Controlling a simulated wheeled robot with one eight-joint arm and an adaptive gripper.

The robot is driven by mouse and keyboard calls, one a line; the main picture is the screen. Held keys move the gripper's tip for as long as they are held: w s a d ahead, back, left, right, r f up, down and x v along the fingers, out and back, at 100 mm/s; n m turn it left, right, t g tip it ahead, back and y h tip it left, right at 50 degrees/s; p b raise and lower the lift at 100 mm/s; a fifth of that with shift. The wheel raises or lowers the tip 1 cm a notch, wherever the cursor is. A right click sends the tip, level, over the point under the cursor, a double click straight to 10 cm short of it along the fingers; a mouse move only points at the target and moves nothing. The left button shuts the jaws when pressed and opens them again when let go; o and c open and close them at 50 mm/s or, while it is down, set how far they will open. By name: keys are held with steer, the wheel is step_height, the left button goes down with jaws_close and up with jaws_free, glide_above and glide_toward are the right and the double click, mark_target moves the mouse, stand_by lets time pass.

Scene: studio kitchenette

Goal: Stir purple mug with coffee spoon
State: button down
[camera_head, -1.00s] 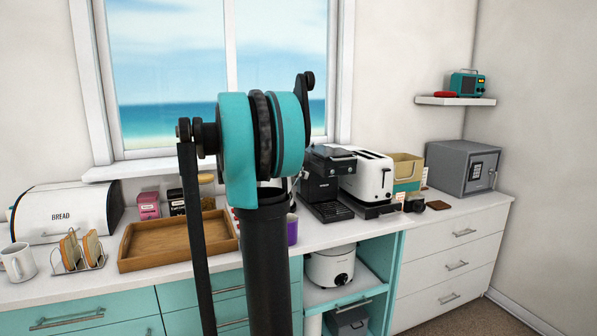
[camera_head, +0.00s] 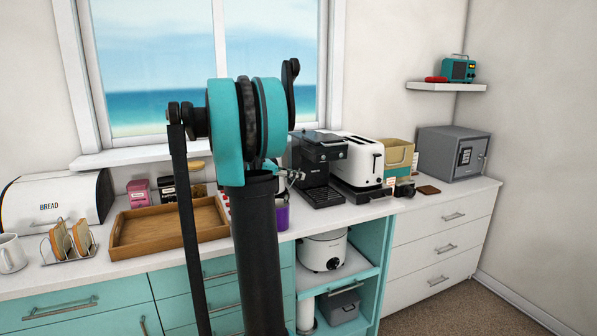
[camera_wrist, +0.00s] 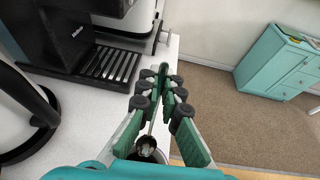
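The purple mug (camera_head: 282,217) stands on the white counter in the head view, mostly hidden behind my arm. In the wrist view, my gripper (camera_wrist: 163,72) has its green fingers drawn together at the tips. A thin, light handle, seemingly the coffee spoon (camera_wrist: 152,127), runs between the fingers. Its lower end meets a small, dark, round shape low between the fingers. I cannot tell whether this is the spoon's bowl or the inside of a cup.
A black coffee machine (camera_head: 318,165) and a white toaster (camera_head: 357,160) stand right of the mug. A wooden tray (camera_head: 165,228) lies to its left. The coffee machine's drip grille (camera_wrist: 110,65) is left of my fingers. The counter's edge lies close by, with open floor beyond.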

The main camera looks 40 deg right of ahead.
mark_target(288, 195)
steer(key=shift+w+a+f, duration=0.1)
steer(key=shift+a+f, duration=0.4)
steer(key=shift+f, duration=0.7)
steer(key=shift+w+a+f, duration=0.15)
steer(key=shift+a+f, duration=0.35)
steer(key=shift+f, duration=0.7)
steer(key=shift+w+a+f, duration=0.1)
steer(key=shift+a+f, duration=0.4)
steer(key=shift+f, duration=0.7)
steer(key=shift+a, duration=0.1)
